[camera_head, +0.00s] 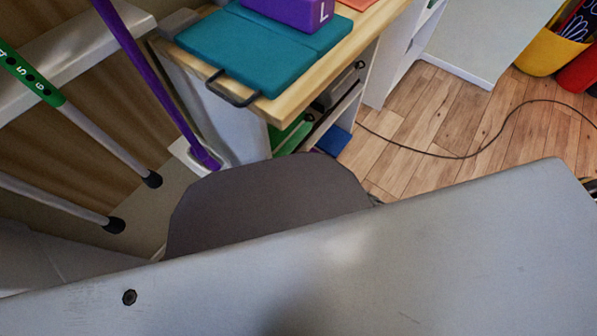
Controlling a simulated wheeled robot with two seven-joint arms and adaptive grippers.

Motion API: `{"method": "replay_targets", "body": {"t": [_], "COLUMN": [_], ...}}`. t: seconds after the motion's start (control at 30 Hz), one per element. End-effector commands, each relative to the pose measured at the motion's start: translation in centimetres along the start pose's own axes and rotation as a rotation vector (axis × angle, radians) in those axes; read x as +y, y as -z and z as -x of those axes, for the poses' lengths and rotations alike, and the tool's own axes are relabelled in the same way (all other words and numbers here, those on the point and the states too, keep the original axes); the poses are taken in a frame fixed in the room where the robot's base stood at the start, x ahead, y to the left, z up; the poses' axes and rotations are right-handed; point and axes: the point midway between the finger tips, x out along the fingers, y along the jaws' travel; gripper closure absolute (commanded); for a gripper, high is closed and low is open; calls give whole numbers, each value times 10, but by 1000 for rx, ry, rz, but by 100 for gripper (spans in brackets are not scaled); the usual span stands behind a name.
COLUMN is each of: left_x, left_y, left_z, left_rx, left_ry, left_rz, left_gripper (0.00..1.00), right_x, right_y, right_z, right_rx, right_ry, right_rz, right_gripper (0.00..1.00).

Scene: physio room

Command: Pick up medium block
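A purple block (290,10) with a white letter L lies on a teal folded mat (245,50) at the top of the head view, and its upper part is cut off by the frame edge. I see no block marked as medium. Neither of my grippers is in view.
The mat lies on a wooden-topped cabinet (340,52) with open shelves, its black handle at the front edge. An orange item (358,4) shows beside the block. A purple pole (150,75) and crutch-like poles (105,140) stand left. A cable (455,156) crosses the wooden floor at right.

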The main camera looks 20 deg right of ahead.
Motion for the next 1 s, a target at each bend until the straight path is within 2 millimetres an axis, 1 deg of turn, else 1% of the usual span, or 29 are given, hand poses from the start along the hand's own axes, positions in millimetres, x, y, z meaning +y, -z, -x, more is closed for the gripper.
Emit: {"method": "replay_targets", "body": {"t": [0.13,0.57,0.67,0.9,0.93,1.0], "left_x": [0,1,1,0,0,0], "left_y": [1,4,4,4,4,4], "left_z": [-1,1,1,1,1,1], "left_rx": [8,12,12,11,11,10], "left_ry": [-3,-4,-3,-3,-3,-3], "left_rz": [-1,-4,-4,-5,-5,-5], "left_gripper": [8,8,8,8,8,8], "right_x": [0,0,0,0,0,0], "right_y": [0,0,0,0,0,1], "right_z": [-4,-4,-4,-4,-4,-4], "right_rx": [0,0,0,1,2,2], "right_ry": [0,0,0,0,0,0], "right_rz": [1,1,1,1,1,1], "right_gripper": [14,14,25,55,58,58]}}
